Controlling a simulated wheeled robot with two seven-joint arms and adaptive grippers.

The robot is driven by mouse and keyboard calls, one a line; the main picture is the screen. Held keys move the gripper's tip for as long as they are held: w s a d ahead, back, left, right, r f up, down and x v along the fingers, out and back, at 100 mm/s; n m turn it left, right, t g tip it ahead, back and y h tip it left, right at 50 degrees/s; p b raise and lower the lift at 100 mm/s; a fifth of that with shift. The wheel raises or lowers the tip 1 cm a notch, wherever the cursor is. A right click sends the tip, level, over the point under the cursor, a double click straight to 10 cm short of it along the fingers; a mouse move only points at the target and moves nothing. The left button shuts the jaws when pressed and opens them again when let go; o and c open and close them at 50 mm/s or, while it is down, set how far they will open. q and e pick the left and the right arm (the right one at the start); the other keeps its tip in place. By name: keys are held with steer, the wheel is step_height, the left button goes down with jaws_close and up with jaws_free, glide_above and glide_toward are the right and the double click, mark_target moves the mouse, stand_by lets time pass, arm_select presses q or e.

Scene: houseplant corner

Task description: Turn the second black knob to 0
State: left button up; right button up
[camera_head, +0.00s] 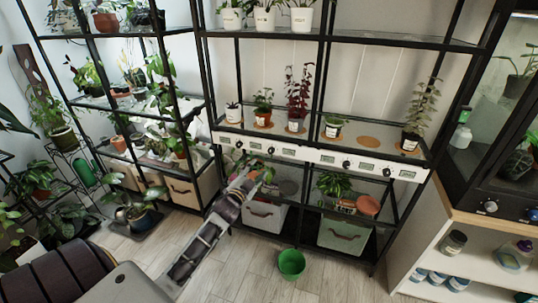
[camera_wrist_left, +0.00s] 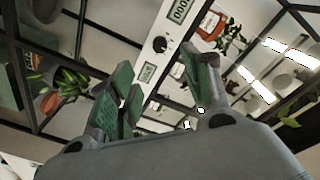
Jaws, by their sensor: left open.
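A white control strip (camera_head: 320,157) with several black knobs and small displays runs along the shelf front. One black knob (camera_head: 239,144) is near its left end; another black knob (camera_head: 346,164) is right of the middle. My left gripper (camera_head: 258,172) is just below and in front of the strip's left half. In the left wrist view, my left gripper (camera_wrist_left: 158,60) is open and empty, its green-padded fingers apart. A black knob (camera_wrist_left: 160,45) shows between and beyond the fingertips, with a display (camera_wrist_left: 148,72) beside it. Knob marks are too small to read. My right gripper is not in view.
Potted plants stand on the shelf above the strip, including a red-leaved plant (camera_head: 298,90). Below are a white bin (camera_head: 265,217) and a grey-green bin (camera_head: 342,236). A green bucket (camera_head: 291,263) stands on the floor. A cabinet (camera_head: 470,230) is at right.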

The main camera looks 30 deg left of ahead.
arm_select(q)
steer(key=shift+w, duration=0.5)
glide_toward(270, 152)
steer(key=shift+w, duration=1.85)
steer(key=shift+w+a+b, duration=0.55)
steer(key=shift+w+a, duration=0.05)
steer(key=shift+w, duration=0.3)
steer(key=shift+w+a, duration=0.15)
steer(key=shift+w, duration=1.15)
steer(key=shift+w+a, duration=0.1)
steer(key=shift+w, duration=0.15)
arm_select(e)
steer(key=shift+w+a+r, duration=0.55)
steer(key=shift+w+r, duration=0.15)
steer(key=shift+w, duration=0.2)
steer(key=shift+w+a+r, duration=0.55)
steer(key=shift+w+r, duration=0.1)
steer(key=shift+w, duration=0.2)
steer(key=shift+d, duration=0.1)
arm_select(q)
steer(key=c, duration=1)
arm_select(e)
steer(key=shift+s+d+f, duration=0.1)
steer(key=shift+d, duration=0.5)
